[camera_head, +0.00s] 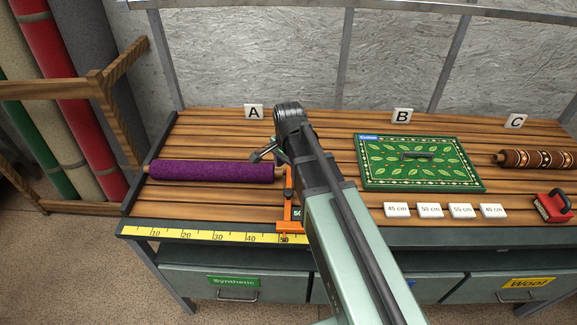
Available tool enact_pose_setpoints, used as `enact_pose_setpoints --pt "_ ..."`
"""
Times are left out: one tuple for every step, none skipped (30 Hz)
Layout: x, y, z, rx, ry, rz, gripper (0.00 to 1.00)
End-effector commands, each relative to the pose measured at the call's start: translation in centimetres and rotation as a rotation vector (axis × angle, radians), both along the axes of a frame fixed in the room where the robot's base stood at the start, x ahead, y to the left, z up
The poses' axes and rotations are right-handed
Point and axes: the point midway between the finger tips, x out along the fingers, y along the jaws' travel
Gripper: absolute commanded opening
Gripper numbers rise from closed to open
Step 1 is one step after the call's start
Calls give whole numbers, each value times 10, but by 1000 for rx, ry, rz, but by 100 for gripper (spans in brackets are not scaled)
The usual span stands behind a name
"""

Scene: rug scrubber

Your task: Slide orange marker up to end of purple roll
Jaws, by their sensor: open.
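The purple roll (212,171) lies lengthwise across the left part of the slatted bench, with a short wooden core showing at each end. The orange marker (289,212) stands on the yellow ruler (190,235) at the bench's front edge, near the ruler's right visible end. Its upright arm reaches back close to the roll's right end; I cannot tell whether they touch. My gripper (268,155) is open, just behind the roll's right end and the marker's top. My arm hides part of it and the ruler's right side.
A green leaf-pattern rug (420,163) lies mid-bench, behind several white centimetre cards (430,210). A brown patterned roll (540,159) and a red brush (553,206) are at right. Signs A (254,112), B (402,115) and C (515,121) stand behind. Drawers sit below.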

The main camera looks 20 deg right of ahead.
Motion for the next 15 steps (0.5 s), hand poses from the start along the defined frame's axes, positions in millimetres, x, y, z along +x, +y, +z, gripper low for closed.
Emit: enact_pose_setpoints --pt "0 0 0 0 0 0 61" --pt "0 0 0 0 0 0 61" --pt "0 1 0 0 0 1 61" --pt "0 1 0 0 0 1 61" --pt "0 1 0 0 0 1 61" --pt "0 1 -1 0 0 1 61" --pt "0 1 -2 0 0 1 61" --pt "0 1 -3 0 0 1 61" --pt "0 1 -7 0 0 1 61" --pt "0 1 -10 0 0 1 61" --pt "0 1 -14 0 0 1 61" --pt "0 1 -21 0 0 1 61" --pt "0 1 -27 0 0 1 61" --pt "0 1 -33 0 0 1 61" --pt "0 1 -42 0 0 1 61"
